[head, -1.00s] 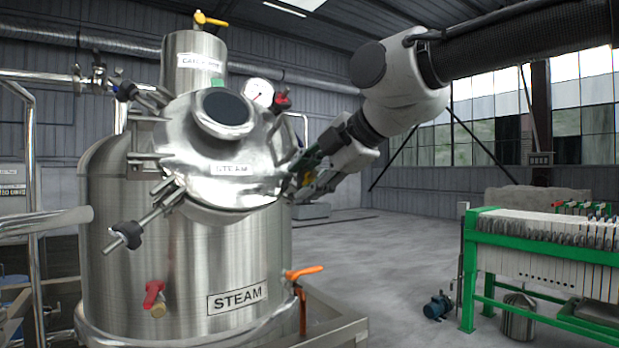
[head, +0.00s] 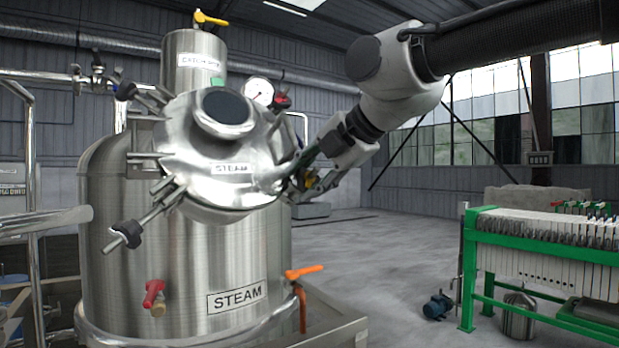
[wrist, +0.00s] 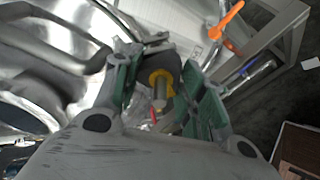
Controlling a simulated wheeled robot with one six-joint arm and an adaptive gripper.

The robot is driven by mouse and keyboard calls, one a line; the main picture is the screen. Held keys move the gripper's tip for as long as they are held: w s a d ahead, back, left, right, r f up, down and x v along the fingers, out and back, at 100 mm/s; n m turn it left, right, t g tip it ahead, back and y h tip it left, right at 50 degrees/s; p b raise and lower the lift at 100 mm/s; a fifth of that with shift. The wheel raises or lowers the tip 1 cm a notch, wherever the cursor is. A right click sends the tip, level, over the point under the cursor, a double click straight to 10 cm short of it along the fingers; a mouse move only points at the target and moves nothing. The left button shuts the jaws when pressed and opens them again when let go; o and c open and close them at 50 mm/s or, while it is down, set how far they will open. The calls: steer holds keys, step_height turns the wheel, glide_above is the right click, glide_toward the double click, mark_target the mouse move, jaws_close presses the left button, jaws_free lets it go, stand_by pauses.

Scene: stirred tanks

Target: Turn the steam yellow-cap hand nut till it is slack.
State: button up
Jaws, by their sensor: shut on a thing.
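The STEAM tank (head: 190,265) stands at the left, with a round lid (head: 215,150) labelled STEAM on its upper front. My gripper (head: 300,180) is at the lid's right edge. In the wrist view, my gripper (wrist: 163,90) has its two green-padded fingers on either side of the yellow-cap hand nut (wrist: 161,78), shut on it. The nut shows a yellow ring and a dark body around a metal stud.
Another hand nut with a dark grip (head: 127,234) hangs at the lid's lower left. An orange-handled valve (head: 304,271) and a red-handled valve (head: 154,292) are on the lower tank.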

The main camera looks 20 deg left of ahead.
steer(key=o, duration=1)
steer(key=shift+o, duration=0.2)
steer(key=v, duration=1.2)
